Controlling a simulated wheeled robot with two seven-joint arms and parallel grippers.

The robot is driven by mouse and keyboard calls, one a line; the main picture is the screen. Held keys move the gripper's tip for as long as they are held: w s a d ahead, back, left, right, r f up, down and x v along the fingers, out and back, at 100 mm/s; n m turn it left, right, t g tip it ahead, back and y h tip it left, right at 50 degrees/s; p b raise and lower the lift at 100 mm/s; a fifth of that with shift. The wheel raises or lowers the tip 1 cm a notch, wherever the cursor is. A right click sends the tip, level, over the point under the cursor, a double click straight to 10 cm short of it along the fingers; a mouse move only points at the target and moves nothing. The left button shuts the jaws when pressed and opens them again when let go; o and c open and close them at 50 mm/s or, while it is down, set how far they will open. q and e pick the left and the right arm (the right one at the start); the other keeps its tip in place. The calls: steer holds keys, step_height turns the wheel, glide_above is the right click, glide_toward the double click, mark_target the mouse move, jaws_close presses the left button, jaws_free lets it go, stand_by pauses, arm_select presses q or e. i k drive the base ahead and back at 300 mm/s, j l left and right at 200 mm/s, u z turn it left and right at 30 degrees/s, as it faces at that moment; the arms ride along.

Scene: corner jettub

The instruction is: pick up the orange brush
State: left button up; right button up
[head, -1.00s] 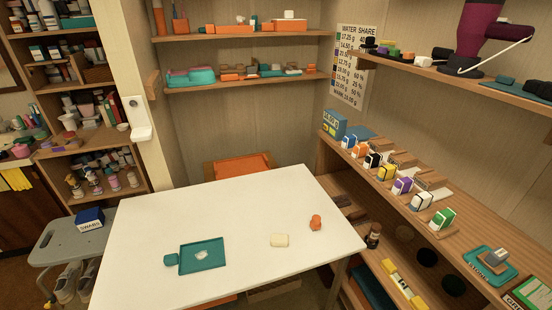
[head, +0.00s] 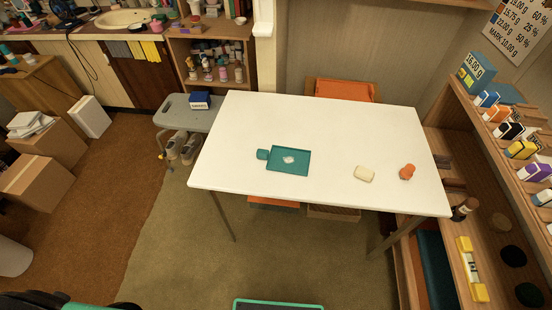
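A small orange object (head: 407,172), which looks like the orange brush, lies on the right part of the white table (head: 330,122), near its right edge. It is too small in the picture to make out bristles or a handle clearly. A cream block (head: 364,174) lies just to its left, apart from it. A teal tray (head: 301,158) with a small whitish lump (head: 289,160) on it lies left of the table's middle. Neither of my grippers shows in the head view.
A grey stool (head: 186,112) with a blue box (head: 200,101) stands at the table's left. An orange-seated chair (head: 344,90) is behind the table. A wooden shelf unit with small boxes (head: 510,131) stands close on the right.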

mark_target(406, 172)
steer(key=z, duration=1.2)
